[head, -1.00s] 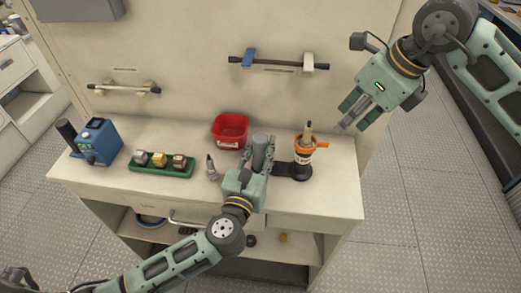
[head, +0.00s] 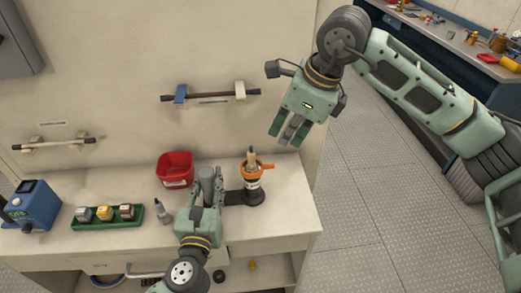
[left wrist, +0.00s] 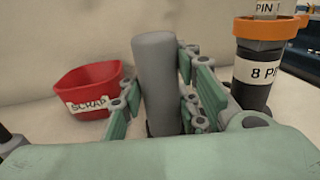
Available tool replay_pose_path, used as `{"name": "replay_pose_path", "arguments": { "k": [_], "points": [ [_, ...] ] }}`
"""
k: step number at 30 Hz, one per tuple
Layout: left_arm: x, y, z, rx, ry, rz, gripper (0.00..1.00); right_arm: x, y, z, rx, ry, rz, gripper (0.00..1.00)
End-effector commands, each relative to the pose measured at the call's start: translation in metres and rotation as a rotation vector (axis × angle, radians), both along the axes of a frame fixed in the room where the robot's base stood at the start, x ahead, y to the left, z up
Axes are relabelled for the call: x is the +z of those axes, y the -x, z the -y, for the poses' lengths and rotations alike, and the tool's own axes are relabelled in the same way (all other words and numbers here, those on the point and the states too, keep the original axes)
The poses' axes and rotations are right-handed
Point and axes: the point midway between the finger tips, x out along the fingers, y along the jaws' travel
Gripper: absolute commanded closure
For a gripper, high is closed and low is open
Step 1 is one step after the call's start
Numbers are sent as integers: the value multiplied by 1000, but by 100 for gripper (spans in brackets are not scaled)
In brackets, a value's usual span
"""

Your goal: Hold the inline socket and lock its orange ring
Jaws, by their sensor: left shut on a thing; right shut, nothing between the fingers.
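The inline socket (head: 254,195) is a dark upright cylinder with a white label and an orange ring (head: 262,166) around its top. A light plug (head: 252,154) stands up out of the ring. In the left wrist view the socket (left wrist: 250,95) reads "8 PI…" and the orange ring (left wrist: 268,27) sits above that label. A dark flat piece joins the socket to a grey upright cylinder (left wrist: 155,80). My left gripper (head: 207,190) is shut on this grey cylinder, left of the socket. My right gripper (head: 288,142) is shut and empty, above and right of the ring, apart from it.
A red scrap bin (head: 175,170) stands behind my left gripper. A small grey bottle-like item (head: 162,212), a green tray (head: 80,221) with connectors and a blue device (head: 36,206) stand to the left. A rail (head: 210,96) is on the back wall. Floor lies right of the bench.

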Motion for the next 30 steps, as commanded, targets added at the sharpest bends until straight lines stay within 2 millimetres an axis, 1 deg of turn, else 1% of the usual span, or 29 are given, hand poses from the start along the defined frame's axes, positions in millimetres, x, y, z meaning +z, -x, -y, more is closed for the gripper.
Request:
{"name": "replay_pose_path", "arguments": {
  "k": [12, 21, 27, 30],
  "points": [
    [0, 0, 0, 1, -2, 0, 100, 4, -26, -17, 817, 282, 237, 100],
    [0, 0, 0, 1, -2, 0, 100, 9, -45, -24, 1419, 507, 350, 100],
    [0, 0, 0, 1, -2, 0, 100, 13, -55, -27, 1735, 625, 380, 100],
    [0, 0, 0, 1, -2, 0, 100, 14, -58, -27, 1835, 661, 385, 100]
  ]
}}
